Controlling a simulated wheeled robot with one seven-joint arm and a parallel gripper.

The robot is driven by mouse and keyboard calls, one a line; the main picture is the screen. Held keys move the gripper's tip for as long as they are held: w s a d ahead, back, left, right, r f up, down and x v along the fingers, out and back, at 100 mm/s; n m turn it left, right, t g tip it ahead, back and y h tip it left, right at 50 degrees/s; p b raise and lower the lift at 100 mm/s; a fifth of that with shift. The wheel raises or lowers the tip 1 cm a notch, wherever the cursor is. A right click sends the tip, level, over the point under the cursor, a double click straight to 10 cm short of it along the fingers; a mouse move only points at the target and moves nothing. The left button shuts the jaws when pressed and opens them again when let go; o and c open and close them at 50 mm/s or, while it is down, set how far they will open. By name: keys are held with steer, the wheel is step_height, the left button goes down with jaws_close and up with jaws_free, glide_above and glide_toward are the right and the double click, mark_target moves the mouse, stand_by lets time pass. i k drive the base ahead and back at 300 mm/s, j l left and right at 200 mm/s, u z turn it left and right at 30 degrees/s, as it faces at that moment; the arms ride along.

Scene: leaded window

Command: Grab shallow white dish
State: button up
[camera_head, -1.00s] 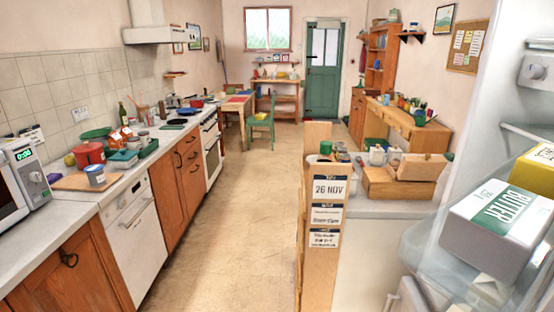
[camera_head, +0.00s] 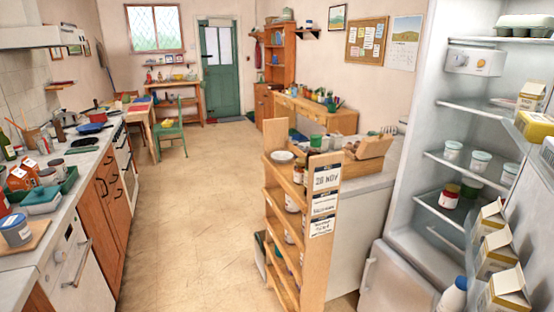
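A small shallow white dish (camera_head: 281,157) sits on the top of the wooden shelf rack (camera_head: 294,190), near its left end. It looks round and low, and I cannot make out whether anything is in it. A dark jar and other small items stand just to its right and partly crowd it. My gripper is not in view.
The open fridge (camera_head: 430,160) with cartons and jars fills the right side. The left counter (camera_head: 80,165) is crowded with containers. Bare floor (camera_head: 185,190) lies between the counter and the rack. A wooden box (camera_head: 368,146) stands behind the rack.

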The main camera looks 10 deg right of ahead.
mark_target(282, 157)
steer(key=i+j+u, duration=0.3)
steer(key=i, duration=0.25)
steer(key=i+u, duration=0.3)
steer(key=i, duration=0.25)
steer(key=i+j+z, duration=0.1)
steer(key=i+z, duration=0.15)
steer(key=i, duration=0.2)
steer(key=i+j+z, duration=0.25)
steer(key=i, duration=0.15)
steer(key=i+j+z, duration=0.1)
steer(key=i+z, duration=0.2)
steer(key=z, duration=0.15)
steer(key=i+j+z, duration=0.2)
steer(key=z, duration=0.25)
steer(key=i+j+z, duration=0.25)
steer(key=z, duration=0.2)
steer(key=i+j, duration=0.2)
steer(key=j, duration=0.1)
